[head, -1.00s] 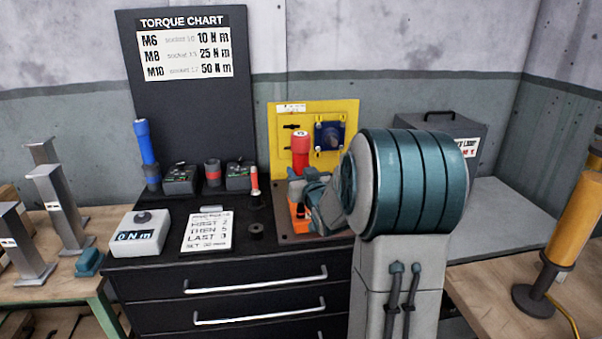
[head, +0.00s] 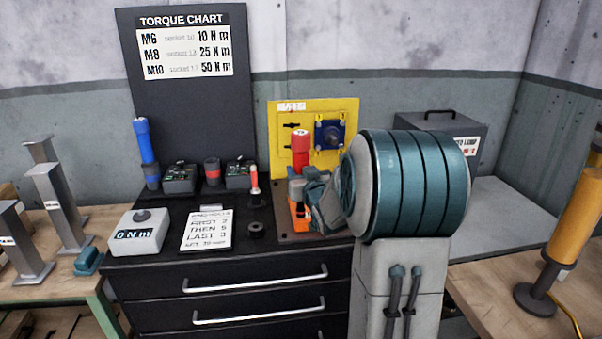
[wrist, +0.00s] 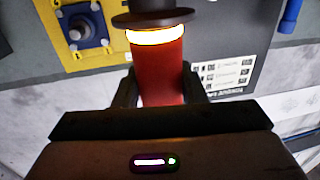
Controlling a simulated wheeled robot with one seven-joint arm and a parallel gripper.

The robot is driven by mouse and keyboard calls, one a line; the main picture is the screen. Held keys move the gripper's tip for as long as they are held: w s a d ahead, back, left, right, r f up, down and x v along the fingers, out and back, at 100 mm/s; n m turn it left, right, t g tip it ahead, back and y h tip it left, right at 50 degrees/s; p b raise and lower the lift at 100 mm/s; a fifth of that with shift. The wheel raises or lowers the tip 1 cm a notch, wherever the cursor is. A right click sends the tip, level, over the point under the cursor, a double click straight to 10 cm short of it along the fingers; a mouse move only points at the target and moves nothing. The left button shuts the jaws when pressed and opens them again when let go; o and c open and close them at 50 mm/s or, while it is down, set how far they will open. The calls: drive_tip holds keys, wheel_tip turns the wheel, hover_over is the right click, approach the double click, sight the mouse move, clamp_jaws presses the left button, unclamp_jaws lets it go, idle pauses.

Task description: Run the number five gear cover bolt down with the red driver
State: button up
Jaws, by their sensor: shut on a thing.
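My gripper (wrist: 160,90) is shut on the red driver (wrist: 158,72), its fingers on both sides of the red body. A lit ring and a wide dark flange show beyond the fingers. In the head view the red driver (head: 301,150) stands out in front of the yellow panel (head: 283,125), left of the blue gear cover (head: 330,134). The cover also shows in the wrist view (wrist: 83,30), beside the driver, with a bolt on it. The driver appears apart from the cover. Bolt numbers are too small to read. My arm hides the panel's lower right.
On the black cabinet are a display reading 0 N m (head: 139,233), an order sheet (head: 207,230), a blue driver (head: 145,142) in a holder, chargers (head: 180,180) and a slim red-tipped tool (head: 254,180). A grey case (head: 430,125) stands behind my arm.

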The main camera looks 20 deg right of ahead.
sight(303, 156)
idle(0.6)
drive_tip(key=shift+r+p, duration=1.35)
drive_tip(key=shift+r, duration=1.3)
